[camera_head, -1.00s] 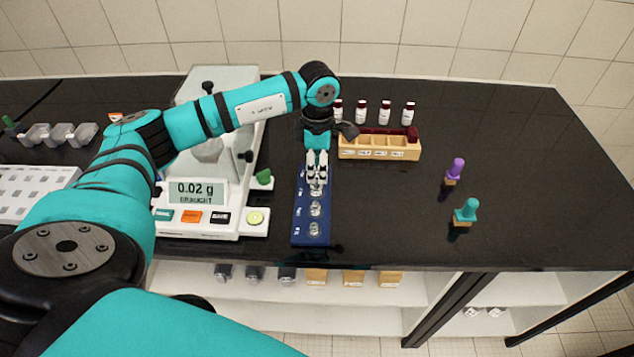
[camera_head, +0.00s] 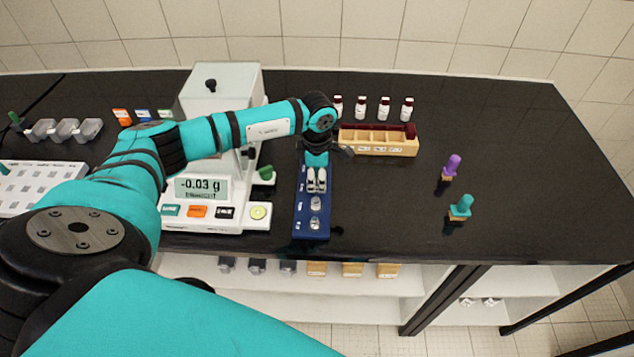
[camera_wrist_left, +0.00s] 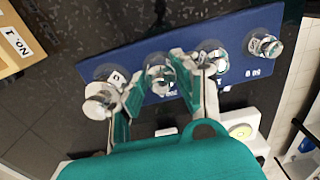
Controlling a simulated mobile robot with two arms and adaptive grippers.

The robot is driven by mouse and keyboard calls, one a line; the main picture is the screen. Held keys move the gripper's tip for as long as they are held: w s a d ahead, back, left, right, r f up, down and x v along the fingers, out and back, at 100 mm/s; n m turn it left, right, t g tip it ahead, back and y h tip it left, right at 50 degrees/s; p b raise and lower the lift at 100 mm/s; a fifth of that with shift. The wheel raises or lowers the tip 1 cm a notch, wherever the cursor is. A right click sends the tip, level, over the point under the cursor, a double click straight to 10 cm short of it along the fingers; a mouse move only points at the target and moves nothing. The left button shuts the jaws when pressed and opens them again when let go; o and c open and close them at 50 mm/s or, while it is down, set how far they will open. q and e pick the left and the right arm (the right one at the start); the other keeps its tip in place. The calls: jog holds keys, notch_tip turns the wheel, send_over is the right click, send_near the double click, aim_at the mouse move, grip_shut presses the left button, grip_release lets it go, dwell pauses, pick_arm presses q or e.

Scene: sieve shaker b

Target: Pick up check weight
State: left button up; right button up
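Several shiny metal check weights stand in a row on a blue holder (camera_head: 299,222). In the head view a check weight (camera_head: 315,203) and another check weight (camera_head: 314,224) show in front of my left gripper (camera_head: 316,180). The left gripper points down over the holder with its fingers apart. In the left wrist view, the second check weight from the left (camera_wrist_left: 160,77) sits between the open fingertips; contact cannot be told. The leftmost check weight (camera_wrist_left: 101,99) is beside the left finger, and another check weight (camera_wrist_left: 265,43) is at far right. My right gripper is not in view.
A balance (camera_head: 239,188) reading -0.03 g stands close left of the holder. A wooden rack (camera_head: 380,150) with vials behind it is at back right. A purple-handled tool (camera_head: 453,164) and a teal-handled tool (camera_head: 461,207) stand right. The counter between is clear.

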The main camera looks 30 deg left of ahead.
pick_arm(q)
grip_shut()
jog(key=shift+r, duration=0.1)
